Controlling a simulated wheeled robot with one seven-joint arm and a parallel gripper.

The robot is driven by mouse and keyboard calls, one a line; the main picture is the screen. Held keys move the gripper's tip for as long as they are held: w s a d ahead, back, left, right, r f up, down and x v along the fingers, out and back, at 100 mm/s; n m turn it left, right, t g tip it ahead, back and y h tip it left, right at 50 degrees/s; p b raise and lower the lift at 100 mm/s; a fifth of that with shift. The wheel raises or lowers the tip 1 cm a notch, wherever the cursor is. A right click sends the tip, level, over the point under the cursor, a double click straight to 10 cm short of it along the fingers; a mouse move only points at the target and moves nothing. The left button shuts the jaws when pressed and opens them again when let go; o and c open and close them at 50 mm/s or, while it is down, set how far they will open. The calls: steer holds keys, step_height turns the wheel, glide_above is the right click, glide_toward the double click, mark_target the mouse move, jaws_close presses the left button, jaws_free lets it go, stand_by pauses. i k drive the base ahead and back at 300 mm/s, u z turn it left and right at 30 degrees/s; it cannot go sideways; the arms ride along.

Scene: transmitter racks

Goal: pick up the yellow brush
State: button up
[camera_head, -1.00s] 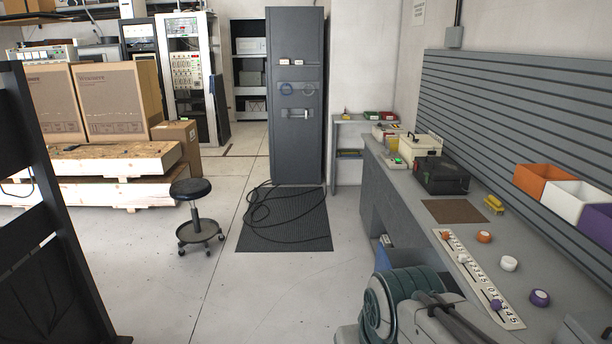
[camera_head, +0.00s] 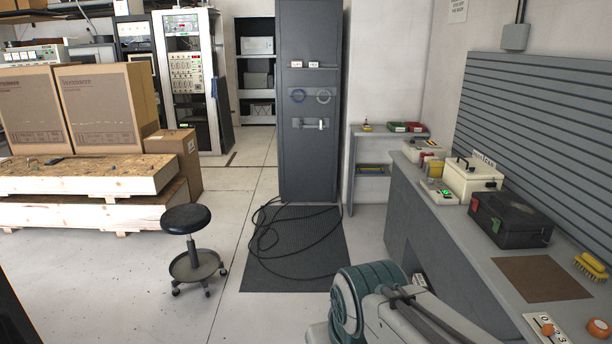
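The yellow brush (camera_head: 590,266) lies on the grey workbench (camera_head: 470,235) at the right edge of the picture. Its body is yellow and its paler bristles face down. It is just right of a brown mat (camera_head: 541,279) and touches nothing that I can see. Part of my arm shows at the bottom centre, left of the brush and well apart from it. My gripper itself is not in view.
A black case (camera_head: 508,219) and a cream box (camera_head: 472,178) stand farther back on the bench. A slatted wall panel rises behind. Orange tape rolls (camera_head: 599,328) lie in front. A stool (camera_head: 187,222) and a cable-strewn floor mat (camera_head: 292,279) lie left.

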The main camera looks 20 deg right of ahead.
mark_target(587, 265)
steer(key=z, duration=0.2)
steer(key=i, duration=1.6)
steer(key=z, duration=1.45)
steer(key=i, duration=0.85)
steer(key=z, duration=1.15)
steer(key=i, duration=0.45)
steer(key=z, duration=0.3)
